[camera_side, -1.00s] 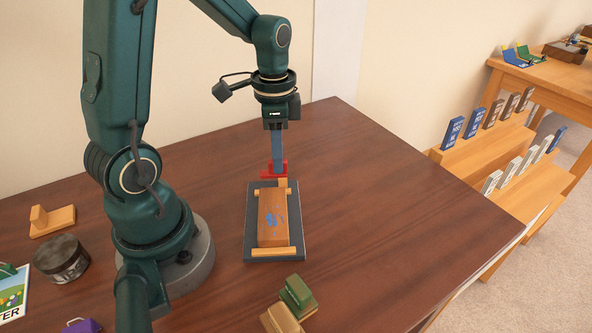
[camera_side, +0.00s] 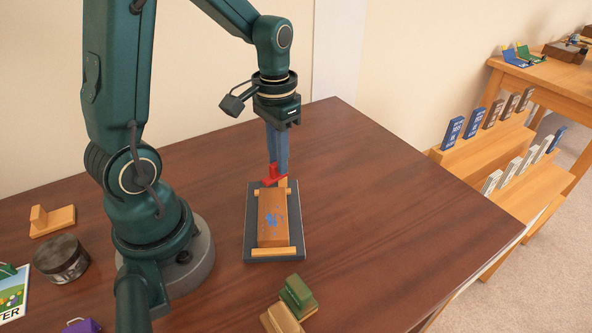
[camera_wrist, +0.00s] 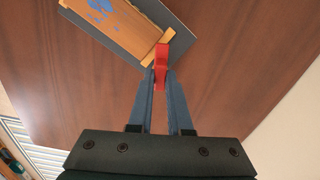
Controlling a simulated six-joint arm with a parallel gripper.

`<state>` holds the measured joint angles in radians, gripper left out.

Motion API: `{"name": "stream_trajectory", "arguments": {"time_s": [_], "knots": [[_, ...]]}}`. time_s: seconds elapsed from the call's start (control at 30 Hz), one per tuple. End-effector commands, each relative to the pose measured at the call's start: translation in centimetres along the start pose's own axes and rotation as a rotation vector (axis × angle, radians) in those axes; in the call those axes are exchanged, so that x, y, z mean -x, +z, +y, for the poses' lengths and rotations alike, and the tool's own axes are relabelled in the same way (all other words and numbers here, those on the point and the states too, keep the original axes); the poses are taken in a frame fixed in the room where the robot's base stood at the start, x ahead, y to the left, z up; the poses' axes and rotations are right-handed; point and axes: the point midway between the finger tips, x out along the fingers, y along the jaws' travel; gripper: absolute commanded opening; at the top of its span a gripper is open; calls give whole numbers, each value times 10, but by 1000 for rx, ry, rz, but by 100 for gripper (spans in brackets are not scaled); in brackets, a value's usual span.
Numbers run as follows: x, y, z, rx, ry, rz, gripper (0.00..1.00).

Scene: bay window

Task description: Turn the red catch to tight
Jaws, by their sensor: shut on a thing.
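The red catch (camera_side: 272,176) stands at the far end of a dark grey board (camera_side: 247,243) that carries a wooden block (camera_side: 272,222) with blue markings. My gripper (camera_side: 277,172) points straight down at that end, its blue-grey fingers shut on the catch. In the wrist view the catch (camera_wrist: 161,66) sits between the two fingertips (camera_wrist: 161,80) and projects past them towards the block's wooden end bar (camera_wrist: 157,46). In the side view the catch lies slanted. The fingers hide part of it.
A green and a tan wooden block (camera_side: 296,296) lie near the table's front. A dark round tin (camera_side: 61,258) and a wooden piece (camera_side: 52,220) are left of my base. The tabletop right of the board (camera_side: 400,220) is clear.

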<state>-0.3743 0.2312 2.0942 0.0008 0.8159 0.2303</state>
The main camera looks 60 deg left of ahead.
Motion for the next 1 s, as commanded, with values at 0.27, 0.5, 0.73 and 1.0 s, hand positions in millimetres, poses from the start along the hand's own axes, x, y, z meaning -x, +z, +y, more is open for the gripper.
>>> {"name": "stream_trajectory", "arguments": {"time_s": [0.27,0.5,0.73,1.0], "knots": [[0,0,3,263,1,-1,0],[0,-1,4,492,1,-1,0],[0,-2,6,692,1,-1,0],[0,-3,6,866,1,-1,0]]}}
